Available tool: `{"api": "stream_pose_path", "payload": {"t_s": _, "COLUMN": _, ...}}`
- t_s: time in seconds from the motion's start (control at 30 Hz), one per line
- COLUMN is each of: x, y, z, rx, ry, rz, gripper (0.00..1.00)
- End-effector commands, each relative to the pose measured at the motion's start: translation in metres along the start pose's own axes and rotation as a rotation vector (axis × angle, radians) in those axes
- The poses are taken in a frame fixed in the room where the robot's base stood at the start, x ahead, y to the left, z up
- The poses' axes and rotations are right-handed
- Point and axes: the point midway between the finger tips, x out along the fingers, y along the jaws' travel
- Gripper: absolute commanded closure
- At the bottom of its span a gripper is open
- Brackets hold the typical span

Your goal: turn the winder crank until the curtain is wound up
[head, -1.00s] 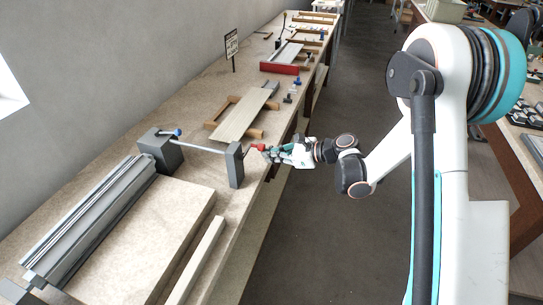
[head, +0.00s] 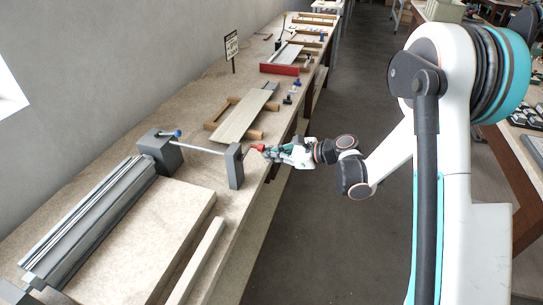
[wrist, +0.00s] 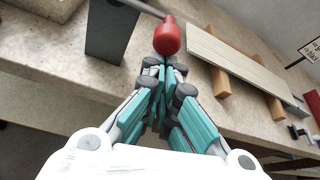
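The winder has two dark grey blocks, a far-left one (head: 161,151) and a near-right one (head: 234,166), joined by a thin pale shaft (head: 203,148). The crank's red handle (head: 257,148) is at the right of the near block; in the wrist view the red knob (wrist: 167,37) ends a metal rod. The curtain itself cannot be made out with certainty. My gripper (head: 268,151) is at the red handle from the right. In the wrist view the fingertips (wrist: 160,64) are together just below the knob, at or touching its end; contact is unclear. No finger visibly wraps it.
Long grey profiles (head: 85,222) and a pale board (head: 150,240) lie on the bench in front. A plank on wooden bars (head: 240,120) and a red-edged piece (head: 279,69) lie behind. A sign (head: 231,46) stands by the wall. The aisle right of the bench is clear.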

Motion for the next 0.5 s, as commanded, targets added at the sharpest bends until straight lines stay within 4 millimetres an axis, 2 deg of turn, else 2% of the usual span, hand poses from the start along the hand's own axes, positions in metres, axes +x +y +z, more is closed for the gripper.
{"api": "stream_pose_path", "payload": {"t_s": 0.27, "x": -0.002, "y": -0.003, "z": 0.006, "rx": -0.081, "ry": -0.001, "rz": -0.033, "gripper": 1.0}}
{"api": "stream_pose_path", "payload": {"t_s": 0.5, "x": -0.006, "y": -0.007, "z": 0.016, "rx": -0.24, "ry": -0.001, "rz": -0.097, "gripper": 1.0}}
